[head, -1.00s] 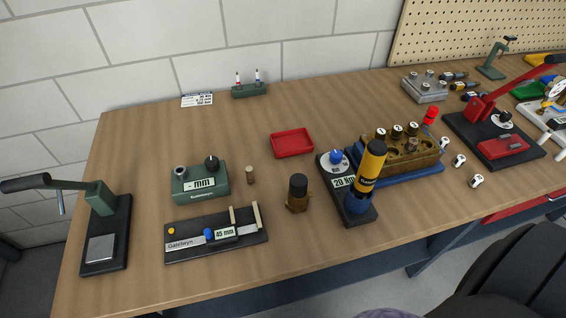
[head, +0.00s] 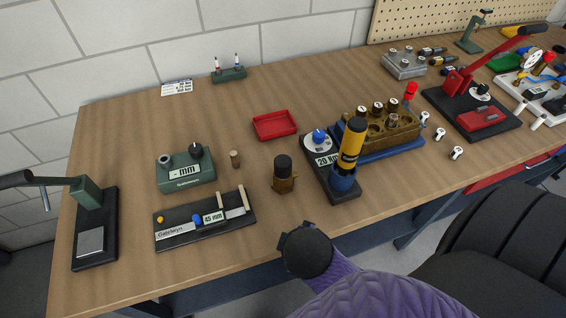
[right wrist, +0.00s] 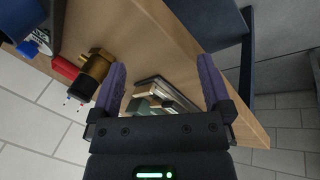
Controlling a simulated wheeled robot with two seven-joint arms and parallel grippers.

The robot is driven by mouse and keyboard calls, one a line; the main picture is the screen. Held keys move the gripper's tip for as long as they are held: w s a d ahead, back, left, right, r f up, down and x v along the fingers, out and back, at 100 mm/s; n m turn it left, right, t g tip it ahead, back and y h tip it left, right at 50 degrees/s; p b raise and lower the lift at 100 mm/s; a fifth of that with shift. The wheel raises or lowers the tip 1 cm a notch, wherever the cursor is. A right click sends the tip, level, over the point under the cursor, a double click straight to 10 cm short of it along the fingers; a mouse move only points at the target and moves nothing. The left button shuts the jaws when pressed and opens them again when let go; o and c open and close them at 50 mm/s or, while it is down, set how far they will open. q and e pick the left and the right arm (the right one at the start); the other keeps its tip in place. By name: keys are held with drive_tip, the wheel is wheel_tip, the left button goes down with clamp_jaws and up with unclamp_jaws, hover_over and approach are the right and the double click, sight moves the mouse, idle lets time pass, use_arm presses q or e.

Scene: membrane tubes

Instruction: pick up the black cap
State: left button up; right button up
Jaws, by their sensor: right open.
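The black cap (head: 283,163) sits on top of a brass holder (head: 285,183) standing upright near the middle front of the table. In the right wrist view the black cap (right wrist: 82,88) and the brass holder (right wrist: 97,65) show left of my fingers. My right gripper (right wrist: 161,68) is open and empty, its two purple fingers spread, apart from the cap. In the head view my purple right arm comes in at the bottom, in front of the table; its fingers cannot be made out there. My left gripper is not in view.
Left of the holder are a green gauge box (head: 185,180), a small brown cylinder (head: 235,159) and a black measuring board (head: 240,212). Close on the right is the torque stand (head: 345,190) with a yellow driver (head: 352,143). A red tray (head: 275,125) lies behind. The wood before the holder is clear.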

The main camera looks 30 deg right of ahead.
sight(283, 164)
drive_tip(key=w+n+h, duration=0.1)
drive_tip(key=w+n, duration=0.1)
drive_tip(key=n, duration=0.1)
drive_tip(key=w+d+n+t+h, duration=0.1)
drive_tip(key=w+n, duration=0.1)
drive_tip(key=n, duration=0.1)
drive_tip(key=w+d+r+n+t+h, duration=0.1)
drive_tip(key=w+n+h, duration=0.1)
drive_tip(key=shift+w+n, duration=0.1)
drive_tip(key=shift+n, duration=0.3)
drive_tip(key=w+r+n+t+h, duration=0.1)
drive_tip(key=w+n, duration=0.1)
drive_tip(key=n, duration=0.1)
drive_tip(key=w+r+n+t+h, duration=0.1)
drive_tip(key=w+n, duration=0.1)
drive_tip(key=n, duration=0.1)
drive_tip(key=w+r+n+t+h, duration=0.1)
drive_tip(key=w+n, duration=0.1)
drive_tip(key=n, duration=0.2)
drive_tip(key=shift+w+d, duration=0.25)
drive_tip(key=shift+w, duration=0.05)
drive_tip(key=shift+h, duration=0.3)
drive_tip(key=b+x, duration=0.3)
drive_tip(key=x, duration=0.6)
drive_tip(key=shift+w+f+b, duration=0.15)
drive_tip(key=shift+b, duration=0.25)
drive_tip(key=shift+w+d, duration=0.15)
